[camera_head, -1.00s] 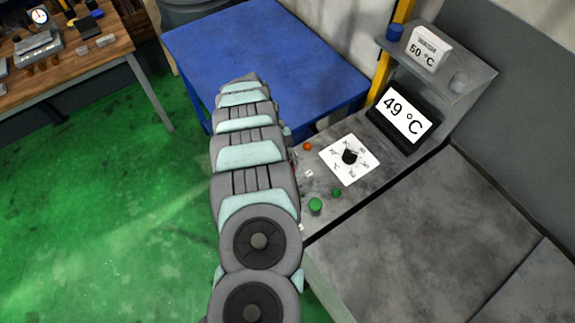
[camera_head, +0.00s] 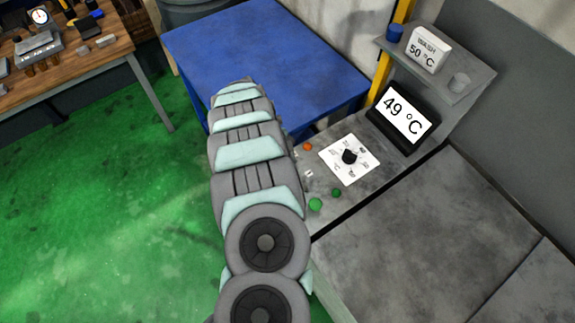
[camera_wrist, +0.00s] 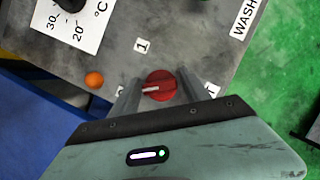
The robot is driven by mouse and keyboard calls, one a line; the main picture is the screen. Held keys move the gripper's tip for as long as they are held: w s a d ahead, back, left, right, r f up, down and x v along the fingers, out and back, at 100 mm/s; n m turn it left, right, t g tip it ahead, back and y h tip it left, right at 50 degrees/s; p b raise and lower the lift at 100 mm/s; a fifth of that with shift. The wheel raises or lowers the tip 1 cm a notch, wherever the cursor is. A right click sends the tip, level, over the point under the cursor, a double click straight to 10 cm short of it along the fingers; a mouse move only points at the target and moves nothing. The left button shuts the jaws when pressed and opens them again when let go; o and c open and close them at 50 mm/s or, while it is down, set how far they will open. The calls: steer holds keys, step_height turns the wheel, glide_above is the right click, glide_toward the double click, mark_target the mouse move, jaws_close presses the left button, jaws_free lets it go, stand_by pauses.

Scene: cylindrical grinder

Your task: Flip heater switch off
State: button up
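In the wrist view a round red rotary switch (camera_wrist: 159,86) sits on the grey panel, with a white line on its face lying nearly level. A label "1" (camera_wrist: 142,46) is above it, and other labels beside it are partly covered by my gripper, so I cannot read them. My gripper (camera_wrist: 158,82) has one finger on each side of the red switch. The fingers look apart, with narrow gaps to the switch; I see no clear contact. In the head view my arm hides the switch and the gripper.
A white temperature dial with a black knob (camera_head: 349,157), an orange button (camera_head: 308,147) and green buttons (camera_head: 316,204) are close by on the panel. A display (camera_head: 403,113) reads 49 °C. A blue table (camera_head: 270,60) stands behind my arm.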

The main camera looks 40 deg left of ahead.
steer(key=shift+o, duration=0.9)
steer(key=shift+r, duration=0.15)
steer(key=v, duration=1)
steer(key=shift+r, duration=0.25)
